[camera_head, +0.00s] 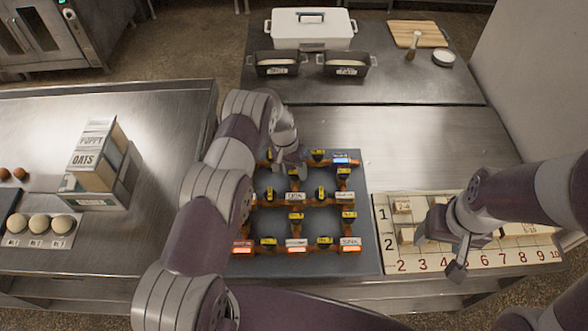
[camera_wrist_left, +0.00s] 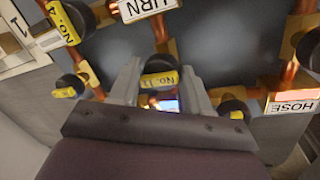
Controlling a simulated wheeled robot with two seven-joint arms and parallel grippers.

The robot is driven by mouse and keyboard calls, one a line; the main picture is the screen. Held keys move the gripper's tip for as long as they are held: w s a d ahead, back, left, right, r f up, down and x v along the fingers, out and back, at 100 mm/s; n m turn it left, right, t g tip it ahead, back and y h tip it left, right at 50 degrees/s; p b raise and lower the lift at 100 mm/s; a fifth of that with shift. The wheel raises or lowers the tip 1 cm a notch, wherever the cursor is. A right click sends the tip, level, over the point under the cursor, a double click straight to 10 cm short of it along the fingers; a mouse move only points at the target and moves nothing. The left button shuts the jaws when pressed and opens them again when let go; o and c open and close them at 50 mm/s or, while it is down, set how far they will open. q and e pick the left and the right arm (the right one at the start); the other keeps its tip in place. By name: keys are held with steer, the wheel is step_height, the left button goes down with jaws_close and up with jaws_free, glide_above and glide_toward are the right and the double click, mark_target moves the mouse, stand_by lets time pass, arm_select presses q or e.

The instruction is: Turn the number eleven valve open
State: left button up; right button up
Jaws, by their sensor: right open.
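The number eleven valve is a black knob with a yellow "No. 11" tag (camera_wrist_left: 158,80), seen in the left wrist view between the two fingers of my left gripper (camera_wrist_left: 160,88). The fingers stand close on either side of the knob; whether they press on it is not clear. In the head view, my left gripper (camera_head: 289,160) is over the upper middle of the dark valve board (camera_head: 358,235), and its hand and arm cover part of the board. My right gripper (camera_head: 462,262) is open and empty above the numbered board, apart from the valves.
Other tagged valves and copper pipes surround the knob, with the URN plate (camera_wrist_left: 150,8) and HOSE plate (camera_wrist_left: 292,107) nearby. The numbered board (camera_head: 510,260) holds small blocks. Boxes (camera_head: 95,160) stand on the left counter. The steel top behind the valve board (camera_head: 420,140) is clear.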

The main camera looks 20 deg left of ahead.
arm_select(q)
steer(key=shift+c, duration=1.2)
